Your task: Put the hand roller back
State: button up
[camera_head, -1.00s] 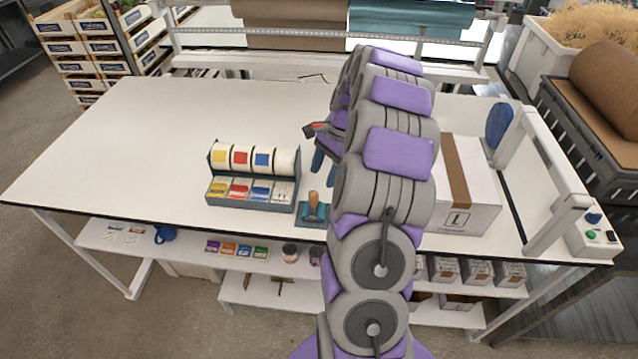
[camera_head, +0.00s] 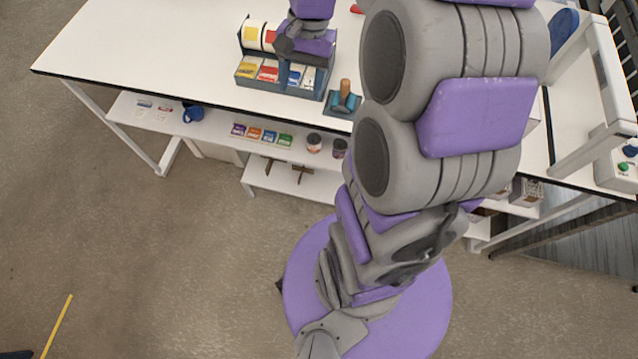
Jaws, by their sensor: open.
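A tool with an upright wooden handle (camera_head: 345,92), which looks like the hand roller, stands on a teal base (camera_head: 341,105) at the table's front edge.
The white table (camera_head: 150,50) is clear to the left of the rack. A lower shelf (camera_head: 215,130) holds a blue mug (camera_head: 193,113), colored packs (camera_head: 262,136) and jars (camera_head: 314,142). A frame with a control box (camera_head: 622,165) stands at the right. My arm hides the table's middle right.

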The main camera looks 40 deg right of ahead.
jog(key=s+a+n+h, duration=0.1)
jog(key=s+a+n, duration=0.2)
jog(key=s, duration=0.3)
jog(key=s+a+n+h, duration=0.1)
jog(key=s+a+n, duration=0.2)
jog(key=s, duration=0.4)
jog(key=s+a+f+n+h, duration=0.1)
jog(key=s+a+n, duration=0.2)
jog(key=s, duration=0.4)
jog(key=shift+s+a+n, duration=0.25)
jog(key=shift+a+n, duration=0.15)
jog(key=shift+f+b, duration=1.1)
